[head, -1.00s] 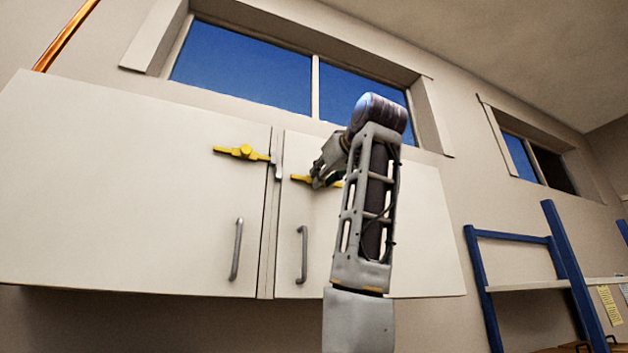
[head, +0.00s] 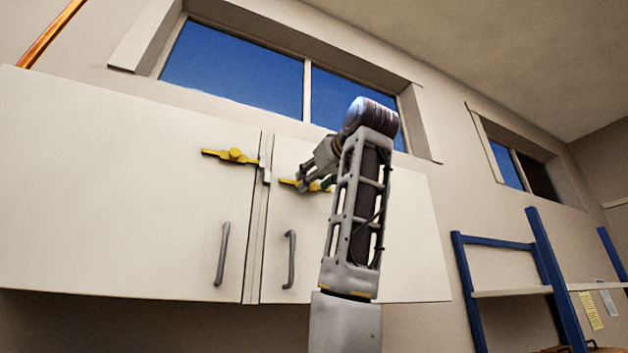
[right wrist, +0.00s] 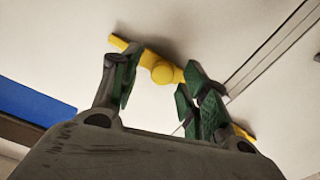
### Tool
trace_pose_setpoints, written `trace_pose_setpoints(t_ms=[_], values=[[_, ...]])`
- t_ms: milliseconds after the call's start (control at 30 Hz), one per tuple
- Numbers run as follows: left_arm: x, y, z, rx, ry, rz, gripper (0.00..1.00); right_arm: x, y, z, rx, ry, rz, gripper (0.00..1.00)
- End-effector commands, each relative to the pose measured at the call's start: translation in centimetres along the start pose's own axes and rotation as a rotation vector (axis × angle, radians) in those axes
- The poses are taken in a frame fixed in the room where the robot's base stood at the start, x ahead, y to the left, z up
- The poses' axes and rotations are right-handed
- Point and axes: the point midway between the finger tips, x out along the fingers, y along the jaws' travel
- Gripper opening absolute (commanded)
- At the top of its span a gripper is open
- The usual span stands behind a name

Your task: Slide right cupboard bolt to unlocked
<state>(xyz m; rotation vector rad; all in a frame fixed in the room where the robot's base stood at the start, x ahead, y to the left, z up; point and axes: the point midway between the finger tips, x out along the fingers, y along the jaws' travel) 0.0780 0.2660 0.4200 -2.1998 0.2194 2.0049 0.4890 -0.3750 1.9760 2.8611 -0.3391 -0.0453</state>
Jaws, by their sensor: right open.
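The right cupboard bolt (head: 287,182) is a yellow bar with a round knob on the right door, partly hidden by my right gripper (head: 313,183) in the head view. Its left end sits a little right of the grey catch (head: 266,174) at the door seam. In the right wrist view the bolt (right wrist: 163,73) runs diagonally behind the fingers, its knob in the gap between them. My right gripper (right wrist: 163,92) is open there, a finger on each side of the knob; whether they touch it I cannot tell. My left gripper is out of view.
A second yellow bolt (head: 230,156) is on the left door, its right end at the catch. Grey handles hang lower on the left door (head: 222,254) and right door (head: 290,260). A blue-framed shelf (head: 505,292) stands at the right. Windows are above the cupboard.

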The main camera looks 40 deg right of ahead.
Motion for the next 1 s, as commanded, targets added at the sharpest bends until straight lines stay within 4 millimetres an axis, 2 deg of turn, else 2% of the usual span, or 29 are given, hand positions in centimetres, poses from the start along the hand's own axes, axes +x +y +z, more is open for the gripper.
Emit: trace_pose_setpoints(t_ms=[700,1000], values=[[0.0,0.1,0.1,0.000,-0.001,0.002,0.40,-9.4,0.1,0.0,0.001,0.001,0.001,0.45],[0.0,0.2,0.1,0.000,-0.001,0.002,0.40,-11.2,0.1,0.1,0.000,0.000,0.001,0.45]])
